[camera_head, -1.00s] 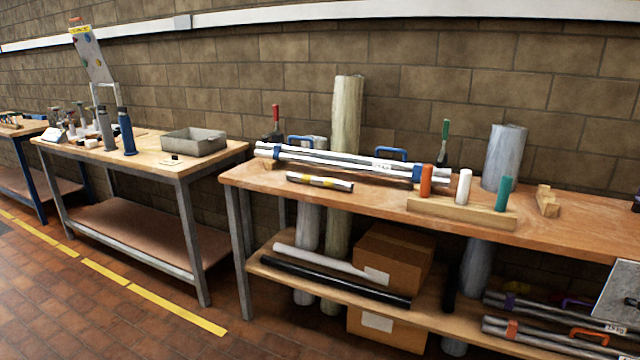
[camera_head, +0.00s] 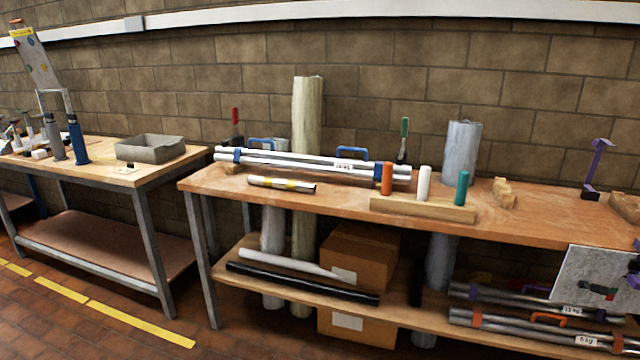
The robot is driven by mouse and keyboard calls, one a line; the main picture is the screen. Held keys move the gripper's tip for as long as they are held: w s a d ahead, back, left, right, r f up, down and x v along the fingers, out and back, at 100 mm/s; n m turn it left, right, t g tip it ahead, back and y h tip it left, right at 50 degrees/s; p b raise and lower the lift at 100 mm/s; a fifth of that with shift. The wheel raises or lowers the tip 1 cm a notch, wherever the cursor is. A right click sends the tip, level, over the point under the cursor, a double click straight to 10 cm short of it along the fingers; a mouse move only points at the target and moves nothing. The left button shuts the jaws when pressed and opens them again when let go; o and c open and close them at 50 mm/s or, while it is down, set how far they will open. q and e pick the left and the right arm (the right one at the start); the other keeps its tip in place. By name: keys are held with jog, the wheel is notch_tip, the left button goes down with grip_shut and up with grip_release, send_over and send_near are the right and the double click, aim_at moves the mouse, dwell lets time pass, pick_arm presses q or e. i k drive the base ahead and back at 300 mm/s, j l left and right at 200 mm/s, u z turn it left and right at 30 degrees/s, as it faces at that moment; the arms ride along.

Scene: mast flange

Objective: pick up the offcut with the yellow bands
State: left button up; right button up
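The offcut with the yellow bands (camera_head: 282,184) is a short silvery tube lying near the front edge of the long wooden workbench (camera_head: 330,205), towards its left end. It lies in front of a bundle of long silver tubes (camera_head: 300,160) with blue end clamps and blue handles, apart from it. Neither of my grippers shows in the head view.
A wooden block (camera_head: 420,207) with orange, white and teal pegs stands right of the offcut. A grey tray (camera_head: 150,148) sits on the left bench. A cardboard box (camera_head: 360,255) and more tubes lie on the lower shelf. The floor in front is clear.

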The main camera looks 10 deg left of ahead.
aim_at(293, 185)
jog(key=i+j+z, duration=0.3)
jog(key=j+z, duration=0.3)
jog(key=i+j+z, duration=0.1)
jog(key=j, duration=0.3)
jog(key=i+j+z, duration=0.15)
jog(key=j, duration=0.25)
jog(key=i+j, duration=0.1)
jog(key=j, duration=0.4)
jog(key=i+j+z, duration=0.1)
jog(key=j, duration=0.45)
jog(key=i+j, duration=0.15)
jog(key=j, duration=0.35)
